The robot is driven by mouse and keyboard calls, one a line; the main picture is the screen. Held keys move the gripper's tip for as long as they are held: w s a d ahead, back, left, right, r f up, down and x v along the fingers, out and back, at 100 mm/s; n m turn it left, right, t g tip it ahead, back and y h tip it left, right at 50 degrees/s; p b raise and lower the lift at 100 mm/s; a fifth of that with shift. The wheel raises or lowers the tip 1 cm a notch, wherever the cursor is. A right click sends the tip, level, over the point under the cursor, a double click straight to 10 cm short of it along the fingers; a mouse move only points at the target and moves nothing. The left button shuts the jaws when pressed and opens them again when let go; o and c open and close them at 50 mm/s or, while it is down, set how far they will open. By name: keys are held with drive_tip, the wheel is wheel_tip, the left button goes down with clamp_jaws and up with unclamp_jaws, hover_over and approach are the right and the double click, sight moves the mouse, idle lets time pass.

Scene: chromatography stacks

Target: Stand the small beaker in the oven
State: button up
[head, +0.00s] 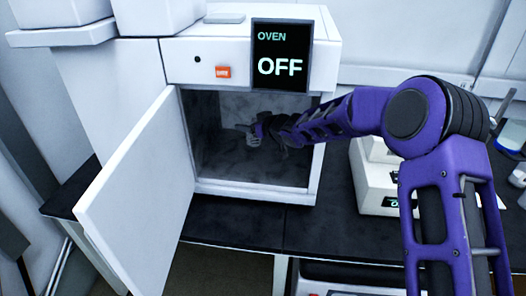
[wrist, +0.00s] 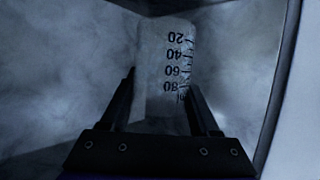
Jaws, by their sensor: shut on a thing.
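The oven (head: 180,60) stands on the bench with its door (head: 138,185) swung wide open to the left. Its display reads OFF. My gripper (head: 262,130) is inside the oven chamber (head: 225,175), reached in from the right. In the wrist view my gripper (wrist: 160,100) is shut on the small beaker (wrist: 162,60), with a finger on each side. The beaker has printed marks 20 to 80 that read upside down in that view. In the head view the beaker (head: 252,138) is small and partly hidden by my gripper. I cannot tell whether its base touches the oven floor.
The oven's right wall (head: 317,165) is close to my forearm. A white instrument (head: 372,185) stands on the bench to the right of the oven. The dark bench top (head: 245,222) in front of the oven is clear.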

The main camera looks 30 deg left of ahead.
wheel_tip(320, 180, down, 10)
drive_tip(key=shift+r+b, duration=0.1)
drive_tip(key=shift+b, duration=1)
drive_tip(key=shift+f, duration=0.2)
drive_tip(key=o, duration=1.4)
drive_tip(key=shift+o, duration=0.2)
drive_tip(key=shift+r, duration=0.2)
drive_tip(key=v, duration=1.2)
drive_tip(key=shift+p, duration=0.3)
